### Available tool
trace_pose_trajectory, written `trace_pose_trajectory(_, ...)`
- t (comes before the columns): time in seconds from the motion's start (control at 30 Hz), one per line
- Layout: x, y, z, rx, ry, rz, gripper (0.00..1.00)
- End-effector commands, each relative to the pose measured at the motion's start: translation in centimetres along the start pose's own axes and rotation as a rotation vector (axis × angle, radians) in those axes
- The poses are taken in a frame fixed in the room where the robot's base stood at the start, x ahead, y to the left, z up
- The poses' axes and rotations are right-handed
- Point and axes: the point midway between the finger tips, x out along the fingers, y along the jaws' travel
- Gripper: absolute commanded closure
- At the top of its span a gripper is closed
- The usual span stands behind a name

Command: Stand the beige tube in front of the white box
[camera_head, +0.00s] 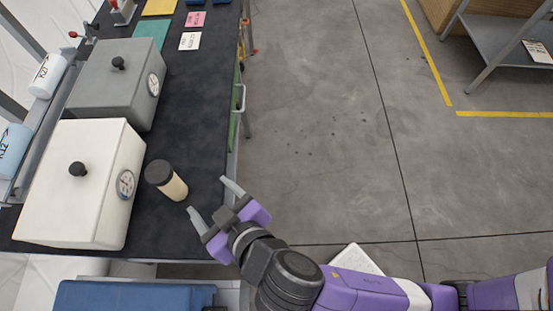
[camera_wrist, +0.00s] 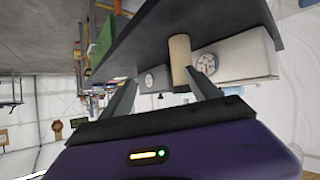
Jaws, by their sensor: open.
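The beige tube (camera_head: 175,187) with a dark cap stands upright on the black table top, just right of the white box (camera_head: 70,190), beside its dial face. A small gap seems to separate them. My gripper (camera_head: 213,202) is open at the table's right edge, its two fingers pointing toward the tube, with nothing between them. In the wrist view, which looks upside down, the tube (camera_wrist: 179,60) shows beyond and between the open fingers (camera_wrist: 160,82), and the white box (camera_wrist: 236,58) is behind it to the right.
A grey box (camera_head: 115,80) with a dial stands behind the white box. Coloured cards (camera_head: 190,41) lie at the table's far end. A blue bin (camera_head: 135,296) is at the near end.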

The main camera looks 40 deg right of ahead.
Motion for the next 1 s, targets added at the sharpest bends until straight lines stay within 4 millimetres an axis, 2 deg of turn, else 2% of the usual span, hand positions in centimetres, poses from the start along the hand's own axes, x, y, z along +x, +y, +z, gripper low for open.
trace_pose_trajectory(0.03, -0.4, 1.6, 2.0, -0.016, -0.013, -0.013, 0.29)
trace_pose_trajectory(0.2, -2.9, 4.9, 6.3, -0.035, 0.002, -0.079, 0.29)
trace_pose_trajectory(0.4, -8.1, 8.3, 9.2, 0.002, 0.058, -0.103, 0.29)
trace_pose_trajectory(0.53, -12.3, 10.4, 9.7, 0.046, 0.114, -0.074, 0.29)
trace_pose_trajectory(0.7, -17.3, 12.8, 9.2, 0.099, 0.189, 0.002, 0.29)
trace_pose_trajectory(0.83, -19.7, 14.1, 8.6, 0.120, 0.228, 0.053, 0.29)
trace_pose_trajectory(1.0, -20.8, 14.6, 8.3, 0.128, 0.247, 0.078, 0.29)
